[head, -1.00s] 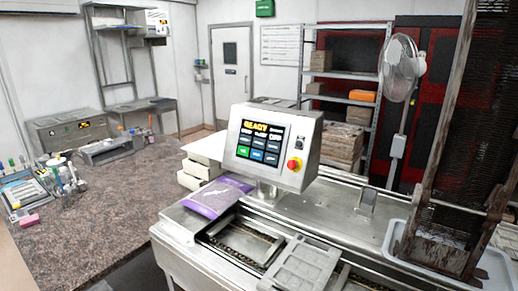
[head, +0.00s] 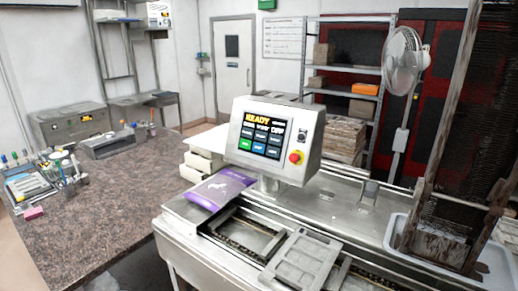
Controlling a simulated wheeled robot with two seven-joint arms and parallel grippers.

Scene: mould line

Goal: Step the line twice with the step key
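The control panel (head: 268,142) stands on a post on the steel line in the middle of the head view. Its screen (head: 262,134) is lit and reads READY at the top, with several coloured keys below, one green and others blue or dark. The key labels are too small to read, so I cannot tell which one is the step key. A grey mould (head: 301,258) lies on the conveyor below the panel. Neither of my grippers is in view.
A purple bag (head: 218,189) lies on the line's left end. A light tray (head: 492,266) with a dark rack stands at the right. A speckled worktop (head: 110,210) with tools is at the left. A fan (head: 402,62) and shelves (head: 343,72) stand behind.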

